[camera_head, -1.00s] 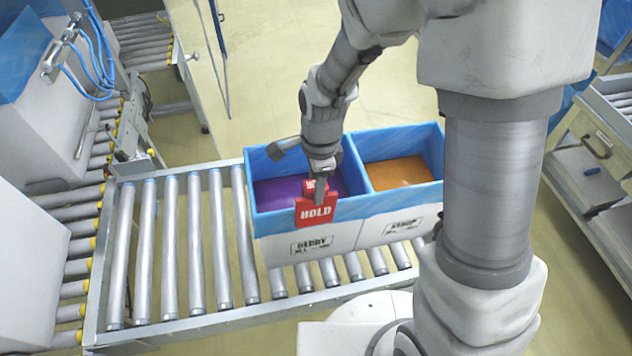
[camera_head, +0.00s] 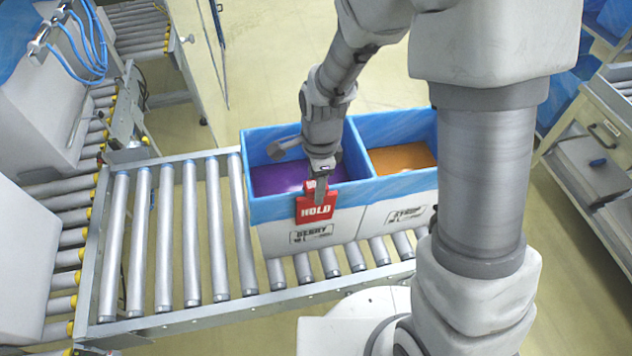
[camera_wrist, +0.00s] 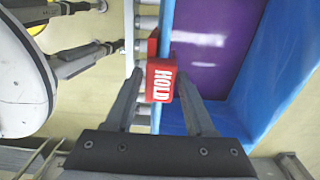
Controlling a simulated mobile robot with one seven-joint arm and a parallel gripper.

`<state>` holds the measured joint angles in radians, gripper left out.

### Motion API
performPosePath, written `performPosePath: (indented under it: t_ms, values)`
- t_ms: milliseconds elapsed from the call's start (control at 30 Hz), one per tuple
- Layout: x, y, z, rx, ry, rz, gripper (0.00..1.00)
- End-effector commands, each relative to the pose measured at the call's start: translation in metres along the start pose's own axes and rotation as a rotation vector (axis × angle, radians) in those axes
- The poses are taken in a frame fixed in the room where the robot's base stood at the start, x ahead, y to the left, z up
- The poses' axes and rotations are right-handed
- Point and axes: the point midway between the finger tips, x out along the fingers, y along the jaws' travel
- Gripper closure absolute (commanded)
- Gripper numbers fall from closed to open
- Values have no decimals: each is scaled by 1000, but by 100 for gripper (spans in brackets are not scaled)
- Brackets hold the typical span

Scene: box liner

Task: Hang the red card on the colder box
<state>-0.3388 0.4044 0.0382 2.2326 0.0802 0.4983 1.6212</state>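Two open boxes with blue liners stand side by side on the rollers. The left box (camera_head: 275,236) shows a purple inside (camera_head: 285,178), and the right box (camera_head: 375,219) shows an orange inside (camera_head: 400,156). The red card (camera_head: 317,209), marked HOLD, is at the near wall of the left box, in front of its blue liner. My gripper (camera_head: 318,186) points down at the card's top. In the wrist view, its fingers (camera_wrist: 161,84) close in on both sides of the card (camera_wrist: 160,80). Whether the card bears on the wall I cannot tell.
The roller conveyor (camera_head: 178,230) is empty left of the boxes. Another conveyor with yellow-capped rollers (camera_head: 62,300) and pale machine housings stand at the far left. A cart (camera_head: 590,165) stands at the right edge.

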Motion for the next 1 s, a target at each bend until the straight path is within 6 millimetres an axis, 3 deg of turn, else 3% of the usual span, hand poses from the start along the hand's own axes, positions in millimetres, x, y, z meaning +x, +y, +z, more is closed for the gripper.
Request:
performPosePath:
  t_ms: [33, 100, 133, 400, 567, 767, 1000]
  values:
    - [0, 0, 0, 0, 0, 0, 34]
    - [0, 0, 0, 0, 0, 0, 22]
    - [0, 0, 0, 0, 0, 0, 21]
    - [-1, 0, 0, 0, 0, 0, 21]
    - [-12, -1, 0, -1, 0, -3, 21]
    - [-51, -2, 1, -1, -1, -7, 21]
    - [-109, -1, 0, -1, -1, -7, 21]
